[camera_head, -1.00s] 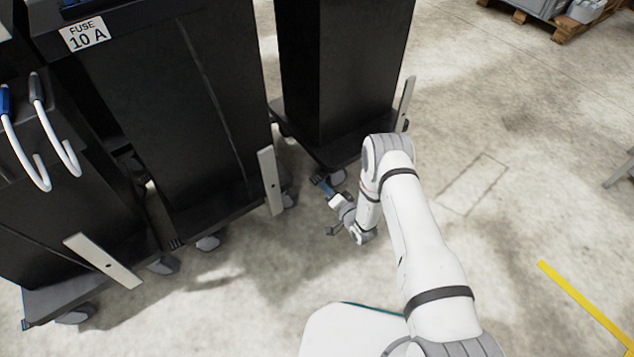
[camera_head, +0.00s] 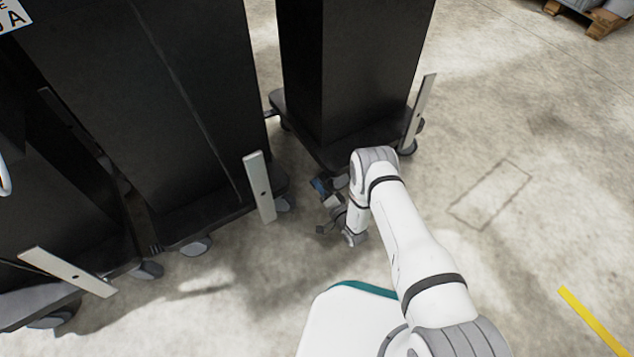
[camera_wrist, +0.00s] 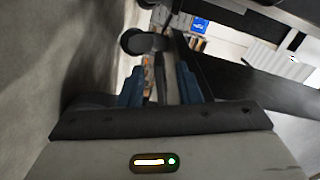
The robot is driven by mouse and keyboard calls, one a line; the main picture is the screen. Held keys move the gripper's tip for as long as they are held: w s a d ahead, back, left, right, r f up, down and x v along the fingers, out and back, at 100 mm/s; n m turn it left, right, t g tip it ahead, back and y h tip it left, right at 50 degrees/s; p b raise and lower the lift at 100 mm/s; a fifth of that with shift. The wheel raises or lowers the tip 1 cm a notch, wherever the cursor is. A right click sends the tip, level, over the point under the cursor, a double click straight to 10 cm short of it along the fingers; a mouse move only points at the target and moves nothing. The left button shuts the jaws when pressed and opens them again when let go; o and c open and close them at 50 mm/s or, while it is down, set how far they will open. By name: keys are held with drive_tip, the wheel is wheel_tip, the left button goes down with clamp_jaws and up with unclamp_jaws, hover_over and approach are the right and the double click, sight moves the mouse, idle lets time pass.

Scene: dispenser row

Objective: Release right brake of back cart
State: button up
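The farthest cart, a tall black one (camera_head: 350,60) on a dark wheeled base, stands at the top centre of the head view. A grey caster (camera_head: 341,181) shows at its near edge, partly behind my arm; no brake lever can be made out clearly. My gripper (camera_head: 321,186), with blue fingertips, is low by that caster; whether it touches is unclear. In the wrist view its two blue fingers (camera_wrist: 160,86) stand apart with a gap. A dark narrow part shows between or beyond them, not visibly clamped. A dark round caster-like part (camera_wrist: 143,41) is just ahead.
A second black cart (camera_head: 180,100) stands left, with an upright metal bar (camera_head: 260,187) at its corner. Another cart's metal bar (camera_head: 68,271) is at lower left. The farthest cart has a metal bar (camera_head: 420,112) too.

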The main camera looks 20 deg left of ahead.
drive_tip(key=shift+b+x, duration=0.35)
drive_tip(key=shift+x, duration=1)
drive_tip(key=shift+w+d, duration=0.1)
drive_tip(key=shift+w, duration=0.05)
drive_tip(key=shift+c, duration=0.5)
clamp_jaws()
